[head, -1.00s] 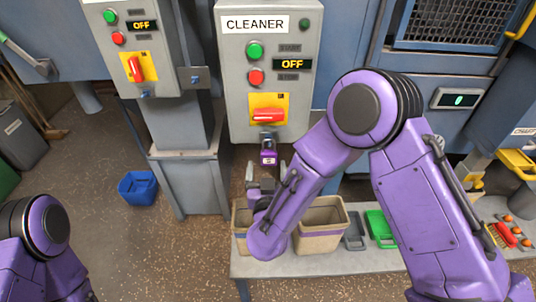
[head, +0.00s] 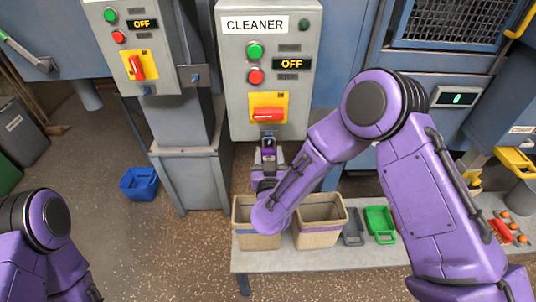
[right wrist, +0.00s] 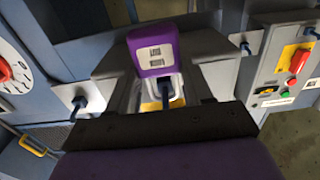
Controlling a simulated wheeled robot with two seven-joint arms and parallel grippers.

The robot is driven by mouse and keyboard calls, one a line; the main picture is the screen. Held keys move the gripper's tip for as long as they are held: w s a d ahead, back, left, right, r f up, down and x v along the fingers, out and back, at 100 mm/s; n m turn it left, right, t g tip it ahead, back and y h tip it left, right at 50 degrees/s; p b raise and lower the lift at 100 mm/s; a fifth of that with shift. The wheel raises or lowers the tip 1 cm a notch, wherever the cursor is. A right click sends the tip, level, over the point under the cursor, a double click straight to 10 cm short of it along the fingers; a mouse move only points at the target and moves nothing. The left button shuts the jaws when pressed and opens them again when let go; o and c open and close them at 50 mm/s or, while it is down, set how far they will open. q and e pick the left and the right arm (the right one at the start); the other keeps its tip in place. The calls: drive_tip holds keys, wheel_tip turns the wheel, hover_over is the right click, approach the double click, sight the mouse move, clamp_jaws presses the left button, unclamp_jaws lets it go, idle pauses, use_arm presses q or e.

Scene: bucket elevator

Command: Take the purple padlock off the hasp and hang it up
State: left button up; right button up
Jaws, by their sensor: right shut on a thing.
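The purple padlock (head: 268,143) is at the blue hasp below the red switch handle (head: 268,115) on the grey CLEANER box (head: 230,75). In the right wrist view the padlock body (right wrist: 152,52) carries a pale label. A blue hasp tab (right wrist: 165,88) shows at its shackle; I cannot tell exactly how the shackle sits on it. My right gripper (head: 268,157) is shut on the padlock, with grey fingers on both sides of its body. My left gripper is out of view; only part of that arm shows at lower left.
A second grey OFF box (head: 140,75) stands to the left. Below, a bench (head: 300,262) holds tan bins (head: 322,238), a dark tray (head: 353,228) and a green tray (head: 380,225). A blue bin (head: 139,184) is on the floor. Open floor lies at left.

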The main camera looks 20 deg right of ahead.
drive_tip(key=shift+r, duration=0.65)
drive_tip(key=b+v, duration=0.4)
drive_tip(key=v, duration=1.4)
drive_tip(key=w+d+f+n+y, duration=0.3)
drive_tip(key=w+d+f+y, duration=0.1)
drive_tip(key=w+d, duration=0.4)
drive_tip(key=shift+w+f+t+y, duration=0.3)
drive_tip(key=shift+f+y, duration=0.05)
drive_tip(key=shift+y, duration=0.15)
drive_tip(key=shift+d, duration=0.1)
